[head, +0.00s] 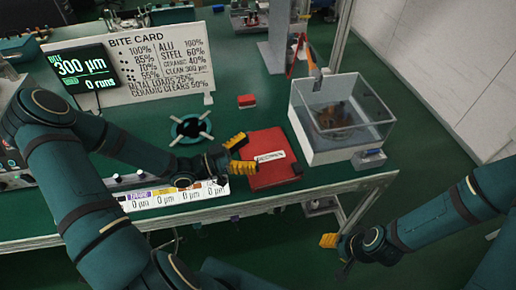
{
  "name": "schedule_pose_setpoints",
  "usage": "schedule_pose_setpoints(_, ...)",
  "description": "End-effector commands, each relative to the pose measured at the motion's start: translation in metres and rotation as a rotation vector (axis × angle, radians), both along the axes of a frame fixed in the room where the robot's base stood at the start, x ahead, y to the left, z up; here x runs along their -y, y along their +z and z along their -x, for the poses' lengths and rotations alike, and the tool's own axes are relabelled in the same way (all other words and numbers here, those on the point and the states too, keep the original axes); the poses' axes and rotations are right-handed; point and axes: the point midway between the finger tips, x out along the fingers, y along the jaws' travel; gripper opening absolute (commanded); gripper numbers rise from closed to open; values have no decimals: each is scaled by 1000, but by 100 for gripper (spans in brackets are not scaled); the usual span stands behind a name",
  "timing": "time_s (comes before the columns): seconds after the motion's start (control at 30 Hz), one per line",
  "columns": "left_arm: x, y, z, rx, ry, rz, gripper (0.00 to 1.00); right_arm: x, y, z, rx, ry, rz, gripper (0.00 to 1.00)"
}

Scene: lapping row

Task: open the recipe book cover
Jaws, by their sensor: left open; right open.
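The recipe book (276,175) is a red book with a white label on its cover. It lies flat and closed on the green workbench, near the front edge and right of the middle. My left gripper (246,154) has yellow fingers and is open at the book's left edge. One finger overlaps the cover in the picture; I cannot tell whether it touches. My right gripper (330,241) is open and empty, in front of the bench and below its edge, away from the book.
A clear-walled tank (341,115) stands right of the book. A small red block (246,101) and a round spoked fixture (191,128) lie behind it. A bite card board (132,66) and a display (84,70) stand at the back left. A lit strip (172,194) runs along the front.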

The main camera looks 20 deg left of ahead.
Motion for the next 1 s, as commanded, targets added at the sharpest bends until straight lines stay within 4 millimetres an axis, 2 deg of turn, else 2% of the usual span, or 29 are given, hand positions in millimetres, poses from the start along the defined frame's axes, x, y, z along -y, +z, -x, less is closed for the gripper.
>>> schedule_pose_setpoints(0.2,-37,-5,28,-1,4,-3,79,0,0,0,0,0,0,47)
schedule_pose_setpoints(0.43,-64,-8,51,0,2,-1,79,0,0,0,0,0,0,47)
schedule_pose_setpoints(0.6,-71,-9,58,0,0,0,79,0,0,0,0,0,0,47)
schedule_pose_setpoints(1.0,-72,-9,58,1,-1,1,79,0,0,0,0,0,0,47)
